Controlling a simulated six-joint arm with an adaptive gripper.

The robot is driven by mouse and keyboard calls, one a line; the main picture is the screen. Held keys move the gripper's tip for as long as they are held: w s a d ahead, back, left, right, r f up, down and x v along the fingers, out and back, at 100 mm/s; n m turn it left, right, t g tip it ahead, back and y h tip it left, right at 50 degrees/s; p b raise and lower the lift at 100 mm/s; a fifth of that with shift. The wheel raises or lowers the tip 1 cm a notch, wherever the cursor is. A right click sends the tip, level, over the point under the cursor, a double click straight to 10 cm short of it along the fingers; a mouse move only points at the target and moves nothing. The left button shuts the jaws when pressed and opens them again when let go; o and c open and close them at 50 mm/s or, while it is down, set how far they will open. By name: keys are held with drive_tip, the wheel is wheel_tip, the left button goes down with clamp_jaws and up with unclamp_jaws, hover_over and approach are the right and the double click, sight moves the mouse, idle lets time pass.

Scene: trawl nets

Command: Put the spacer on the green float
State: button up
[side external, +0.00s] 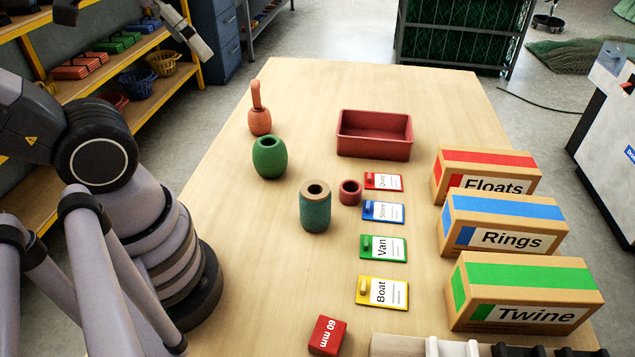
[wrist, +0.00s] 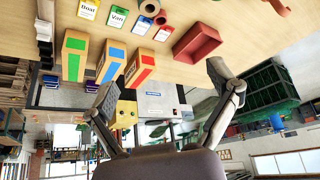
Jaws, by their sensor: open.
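The small dark-red ring (side external: 350,192), which looks like the spacer, stands on the table right of a teal twine spool (side external: 315,212). The green float (side external: 269,160) is a barrel shape standing upright, with a dark hole in its open top; nothing sits on it. The ring also shows near the top of the wrist view (wrist: 160,19). My gripper (wrist: 161,80) is open and empty in the wrist view, its fingers spread wide, away from the ring and float. In the side view only part of it may show at the upper left.
An orange float (side external: 260,122) with a peg stands behind the green one. A red tray (side external: 374,148) lies at the back. Labelled cards (side external: 382,212) line the middle right, beside boxes (side external: 505,240). A red "60 mm" block (side external: 328,336) lies in front. The table's left front is clear.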

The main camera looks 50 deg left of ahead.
drive_tip(key=n+g, duration=0.6)
drive_tip(key=n, duration=0.2)
hover_over(351, 190)
drive_tip(key=s+d, duration=0.1)
drive_tip(key=s, duration=0.1)
wheel_tip(351, 190, down, 34)
drive_tip(key=shift+d+f, duration=0.1)
drive_tip(key=shift+f, duration=0.05)
drive_tip(key=shift+w+d+f, duration=0.1)
drive_tip(key=shift+f, duration=1.5)
drive_tip(key=shift+w+d+f, duration=0.1)
drive_tip(key=shift+f, duration=1.45)
drive_tip(key=c, duration=1.3)
